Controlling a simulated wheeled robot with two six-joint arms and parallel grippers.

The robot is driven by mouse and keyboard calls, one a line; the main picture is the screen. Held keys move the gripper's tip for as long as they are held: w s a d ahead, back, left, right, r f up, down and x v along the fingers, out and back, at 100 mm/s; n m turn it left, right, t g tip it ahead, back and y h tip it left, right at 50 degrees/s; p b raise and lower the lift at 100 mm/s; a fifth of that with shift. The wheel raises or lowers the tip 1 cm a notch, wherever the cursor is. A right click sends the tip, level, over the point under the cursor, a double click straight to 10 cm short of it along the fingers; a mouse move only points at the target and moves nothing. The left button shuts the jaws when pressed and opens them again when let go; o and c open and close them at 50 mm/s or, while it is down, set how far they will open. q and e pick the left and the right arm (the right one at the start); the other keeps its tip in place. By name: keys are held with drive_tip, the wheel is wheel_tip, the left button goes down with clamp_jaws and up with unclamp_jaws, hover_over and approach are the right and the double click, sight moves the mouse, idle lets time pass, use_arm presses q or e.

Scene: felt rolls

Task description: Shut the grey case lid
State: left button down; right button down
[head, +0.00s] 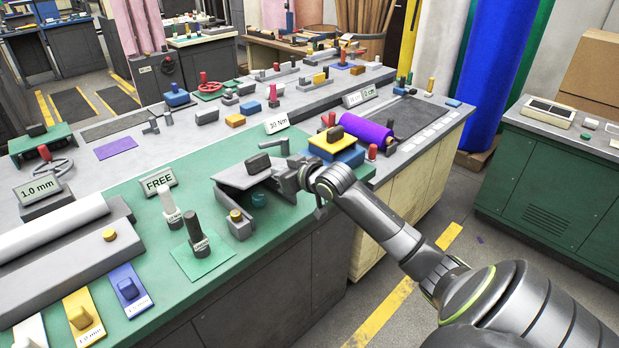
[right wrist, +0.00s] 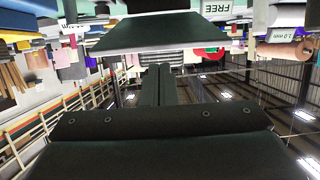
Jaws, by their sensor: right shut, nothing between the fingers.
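The grey case lid (head: 237,179) is a flat grey plate near the front edge of the green bench mat. It stands raised and tilted, with a dark block (head: 258,163) at its back edge. My left gripper is not in view.
Dark and pale posts (head: 195,230) stand further left, and the FREE sign (head: 159,182) behind. A blue and yellow stack (head: 335,147) and a purple roll (head: 366,132) lie behind my right gripper.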

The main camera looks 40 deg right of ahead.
drive_tip(key=a+v, duration=0.1)
drive_tip(key=v, duration=1)
drive_tip(key=r+t+p, duration=0.1)
drive_tip(key=t+p, duration=0.1)
drive_tip(key=t, duration=0.2)
hover_over(262, 167)
drive_tip(key=w, duration=0.1)
drive_tip(key=shift+r, duration=0.2)
drive_tip(key=f, duration=0.3)
drive_tip(key=shift+s, duration=0.3)
drive_tip(key=shift+s+f, duration=0.25)
drive_tip(key=shift+f, duration=0.2)
